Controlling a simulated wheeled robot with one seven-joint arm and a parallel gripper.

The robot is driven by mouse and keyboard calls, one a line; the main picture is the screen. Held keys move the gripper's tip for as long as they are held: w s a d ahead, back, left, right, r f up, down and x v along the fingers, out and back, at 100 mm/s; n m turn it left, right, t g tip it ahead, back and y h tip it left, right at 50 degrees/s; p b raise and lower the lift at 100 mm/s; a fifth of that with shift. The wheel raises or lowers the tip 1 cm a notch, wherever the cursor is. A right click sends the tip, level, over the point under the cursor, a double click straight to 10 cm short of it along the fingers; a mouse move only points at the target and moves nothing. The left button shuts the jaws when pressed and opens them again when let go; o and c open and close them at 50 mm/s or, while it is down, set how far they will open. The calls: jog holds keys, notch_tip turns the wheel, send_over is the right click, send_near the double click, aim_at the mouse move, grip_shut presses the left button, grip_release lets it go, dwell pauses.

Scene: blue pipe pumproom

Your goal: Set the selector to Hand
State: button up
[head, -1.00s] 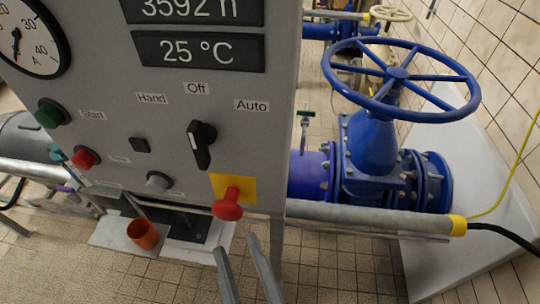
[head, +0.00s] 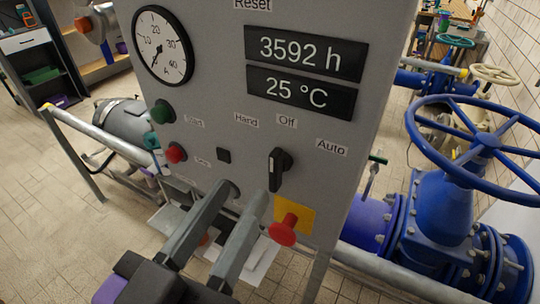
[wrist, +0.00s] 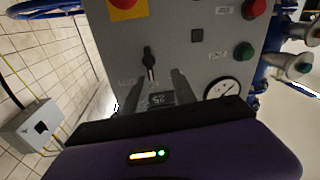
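The selector (head: 279,170) is a black knob on the grey panel, standing close to upright under the "Off" label (head: 287,123). The "Hand" label (head: 246,119) is to its upper left, and "Auto" (head: 331,147) is to its upper right. My gripper (head: 243,195) is open and empty, in front of the panel, below and left of the knob in the head view. In the wrist view the knob (wrist: 149,62) shows beyond the gap between the fingers. I see no contact with it. The fingers hide part of the lower panel.
A red mushroom button (head: 283,231) on a yellow plate sits just below the selector. A small black square (head: 223,155), a green button (head: 162,111) and a red button (head: 175,153) are to the left. A blue valve handwheel (head: 480,145) stands at the right.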

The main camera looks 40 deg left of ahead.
aim_at(272, 159)
jog(key=shift+w+a+r+m+h+p, duration=0.1)
jog(key=shift+w+r+m+h+p, duration=0.3)
jog(key=shift+w, duration=0.6)
jog(key=shift+w+a+r+m+h+p, duration=0.15)
jog(key=shift+w+r+m+h, duration=0.25)
jog(key=shift+w, duration=0.6)
jog(key=shift+w+d+r+m+h+p, duration=0.1)
jog(key=shift+w+r+m+h+p, duration=0.3)
jog(key=shift+w, duration=0.6)
jog(key=shift+f, duration=0.15)
grip_shut()
